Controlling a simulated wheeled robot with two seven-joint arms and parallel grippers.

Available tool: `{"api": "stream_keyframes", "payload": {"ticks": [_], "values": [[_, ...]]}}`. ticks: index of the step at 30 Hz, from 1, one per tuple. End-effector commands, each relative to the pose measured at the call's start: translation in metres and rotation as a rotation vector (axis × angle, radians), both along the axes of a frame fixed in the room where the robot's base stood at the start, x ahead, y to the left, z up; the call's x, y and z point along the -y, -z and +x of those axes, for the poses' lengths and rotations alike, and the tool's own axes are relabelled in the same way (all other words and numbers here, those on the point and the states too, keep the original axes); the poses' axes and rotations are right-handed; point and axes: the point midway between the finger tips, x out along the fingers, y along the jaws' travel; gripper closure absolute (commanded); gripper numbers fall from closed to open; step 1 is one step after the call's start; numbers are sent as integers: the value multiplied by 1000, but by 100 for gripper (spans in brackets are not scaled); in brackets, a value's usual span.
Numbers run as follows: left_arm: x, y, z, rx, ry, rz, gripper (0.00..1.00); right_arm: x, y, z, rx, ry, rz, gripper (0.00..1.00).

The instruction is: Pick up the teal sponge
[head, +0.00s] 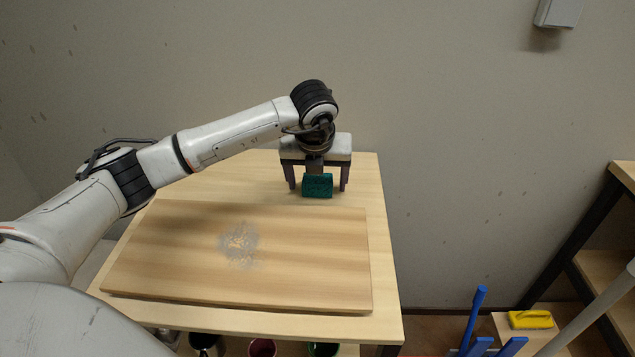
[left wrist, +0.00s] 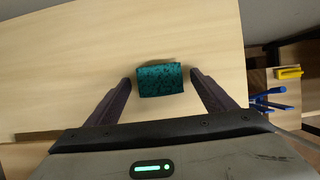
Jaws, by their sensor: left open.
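The teal sponge (head: 317,186) rests on the pale wooden table, behind the raised board, in the head view. It is a dark teal block with darker specks, and it also shows in the left wrist view (left wrist: 160,80). My left gripper (head: 318,188) points down over it with its fingers open, one on each side of the sponge. In the left wrist view the fingertips (left wrist: 160,78) flank the sponge with a small gap on each side. The sponge is not gripped. My right gripper is in neither view.
A wooden board (head: 200,270) with a grey powdery patch covers most of the table (head: 384,270). A wall stands close behind the table. Several cups or jars sit below the front edge. A yellow-handled thing (head: 531,319) and blue bars (head: 474,318) are at lower right.

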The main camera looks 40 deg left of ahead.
Motion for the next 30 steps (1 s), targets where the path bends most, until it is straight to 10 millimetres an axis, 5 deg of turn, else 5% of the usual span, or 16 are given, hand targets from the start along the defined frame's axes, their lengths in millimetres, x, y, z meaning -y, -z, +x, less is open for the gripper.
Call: {"api": "stream_keyframes", "payload": {"ticks": [8, 16, 25, 30], "values": [[0, 3, 1, 2, 1, -1, 23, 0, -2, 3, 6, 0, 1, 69], [0, 3, 1, 2, 1, -1, 67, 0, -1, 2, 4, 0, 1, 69], [0, -3, 2, 3, 0, -1, 67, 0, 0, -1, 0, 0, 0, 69], [0, -30, 3, 8, 0, -1, 67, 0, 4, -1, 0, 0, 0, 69]]}}
